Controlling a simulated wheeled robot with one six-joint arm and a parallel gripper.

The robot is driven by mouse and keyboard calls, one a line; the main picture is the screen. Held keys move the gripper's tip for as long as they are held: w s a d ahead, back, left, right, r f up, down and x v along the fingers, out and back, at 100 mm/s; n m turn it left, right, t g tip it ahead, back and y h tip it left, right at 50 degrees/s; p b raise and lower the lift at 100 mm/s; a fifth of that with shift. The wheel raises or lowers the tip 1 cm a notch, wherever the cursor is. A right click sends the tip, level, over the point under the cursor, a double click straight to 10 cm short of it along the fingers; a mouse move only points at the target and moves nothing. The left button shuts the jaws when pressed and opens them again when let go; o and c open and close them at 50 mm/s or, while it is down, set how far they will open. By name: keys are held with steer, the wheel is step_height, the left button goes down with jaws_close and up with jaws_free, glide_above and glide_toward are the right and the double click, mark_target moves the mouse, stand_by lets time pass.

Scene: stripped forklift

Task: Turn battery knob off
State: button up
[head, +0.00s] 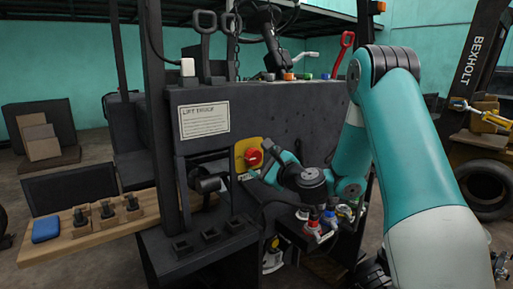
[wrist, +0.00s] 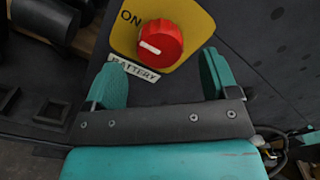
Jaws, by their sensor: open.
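The battery knob (head: 254,157) is a round red knob on a yellow plate (head: 240,150) on the forklift's dark panel. In the wrist view the red knob (wrist: 160,42) carries a white line that points left and slightly up, towards the word ON on the yellow plate (wrist: 194,20). A label reading BATTERY (wrist: 134,69) is below it. My gripper (wrist: 160,75) is open and empty, its two teal fingers spread below the knob, apart from it. In the head view my gripper (head: 262,170) is close by the knob, partly hidden by my arm.
A dark cylinder (head: 207,184) juts out left of the knob. A wooden board (head: 90,232) with a blue item (head: 46,228) is at left. Red, white and blue parts (head: 318,225) sit below my wrist. Levers (head: 205,40) rise above the panel.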

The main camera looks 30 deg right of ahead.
mark_target(256, 158)
steer(key=shift+w+a+p, duration=0.1)
steer(key=shift+w+p, duration=0.6)
steer(key=shift+w, duration=1.1)
steer(key=c, duration=0.9)
